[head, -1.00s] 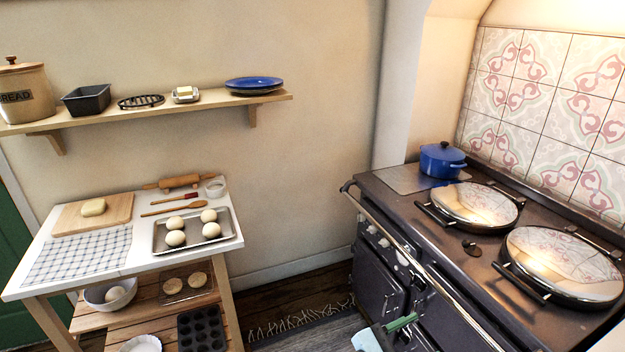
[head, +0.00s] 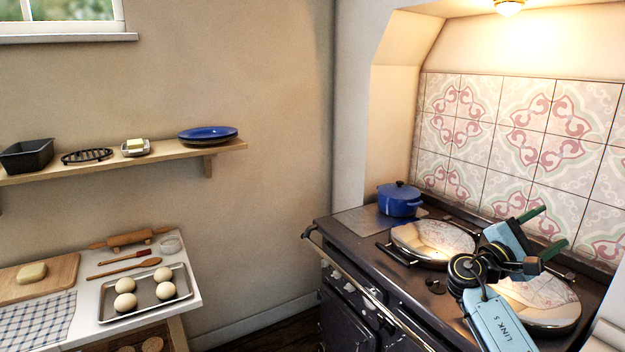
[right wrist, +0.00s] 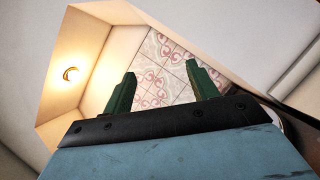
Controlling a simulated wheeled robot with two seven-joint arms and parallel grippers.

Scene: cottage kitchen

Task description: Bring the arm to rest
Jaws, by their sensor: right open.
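My right arm comes in from the lower right in the head view. Its gripper (head: 542,231) is raised in front of the range, overlapping the right round lid and the tiles in the picture. Its two green fingers are apart, with nothing between them. In the right wrist view the same gripper (right wrist: 158,92) shows both fingers spread, with the patterned tiles and lit alcove beyond. My left gripper is in neither view.
The dark range (head: 345,240) carries a blue pot (head: 399,200) and two round lids, the left one (head: 433,240) clear of my arm. At left, a table holds a tray (head: 110,316) with dough balls. A shelf (head: 120,165) with blue plates (head: 208,134) hangs above.

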